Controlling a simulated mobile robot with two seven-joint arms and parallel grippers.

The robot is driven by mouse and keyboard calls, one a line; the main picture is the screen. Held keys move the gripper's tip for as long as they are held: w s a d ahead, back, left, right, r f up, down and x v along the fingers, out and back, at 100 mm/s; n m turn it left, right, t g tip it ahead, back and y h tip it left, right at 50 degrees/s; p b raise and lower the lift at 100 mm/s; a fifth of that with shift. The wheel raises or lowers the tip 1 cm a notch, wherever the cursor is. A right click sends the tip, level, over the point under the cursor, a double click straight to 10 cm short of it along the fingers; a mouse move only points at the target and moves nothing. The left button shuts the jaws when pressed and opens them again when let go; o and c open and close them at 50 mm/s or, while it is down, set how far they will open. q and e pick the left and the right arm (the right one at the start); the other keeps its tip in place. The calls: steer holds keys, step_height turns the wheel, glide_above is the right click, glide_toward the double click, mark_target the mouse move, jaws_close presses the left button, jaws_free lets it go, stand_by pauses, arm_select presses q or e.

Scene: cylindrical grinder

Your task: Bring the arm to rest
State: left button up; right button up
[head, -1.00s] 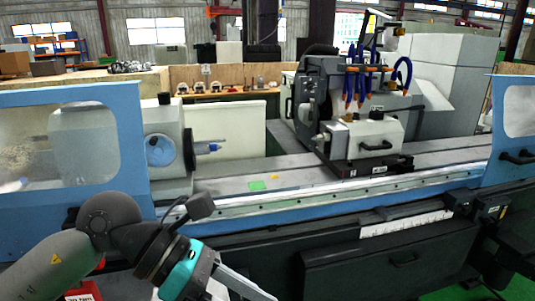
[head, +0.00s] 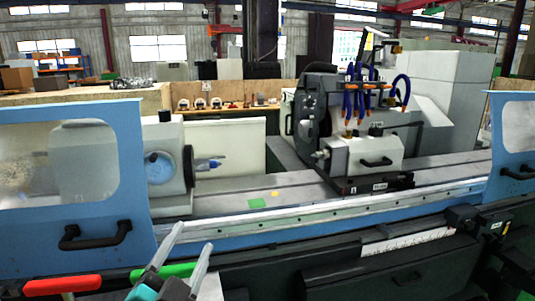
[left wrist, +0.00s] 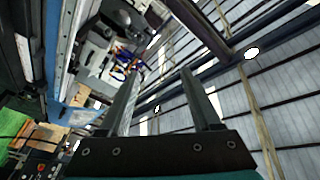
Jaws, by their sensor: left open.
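My left gripper (head: 195,236) shows at the bottom of the head view, left of centre. Its two grey fingers point up and are apart, with nothing between them. They appear in front of the lower front of the cylindrical grinder (head: 330,213); I cannot tell how far away it is. In the left wrist view the open fingers (left wrist: 159,73) point towards the roof beams, with the machine off to the left. Most of my left arm is below the head view. My right gripper is not in view.
The left blue door (head: 135,190) with its black handle (head: 95,236) stands close to my left gripper. A red bar (head: 50,285) and a green bar (head: 165,270) lie low at the left. The right blue door (head: 508,150) is at the far right.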

arm_select(q)
steer(key=s+a+f+n+g+y, duration=0.3)
steer(key=f+n+g, duration=0.15)
steer(key=f, duration=0.55)
steer(key=s+f+n+g, duration=0.4)
steer(key=s+f+g, duration=0.7)
steer(key=s+f, duration=0.65)
steer(key=s+f+g+b, duration=0.1)
steer(key=s+f+b, duration=0.15)
steer(key=f, duration=1.05)
steer(key=s+f+g+b, duration=0.1)
steer(key=f+b, duration=0.2)
steer(key=f, duration=1.1)
steer(key=s+a+f+b, duration=0.2)
steer(key=s+f+b, duration=0.3)
steer(key=s+f, duration=1)
step_height(320, 180, down, 4)
steer(key=shift+a+r+g+h+b, duration=0.25)
steer(key=shift+a+g+h+b, duration=0.05)
steer(key=shift+a+g+b, duration=0.1)
steer(key=shift+m, duration=0.25)
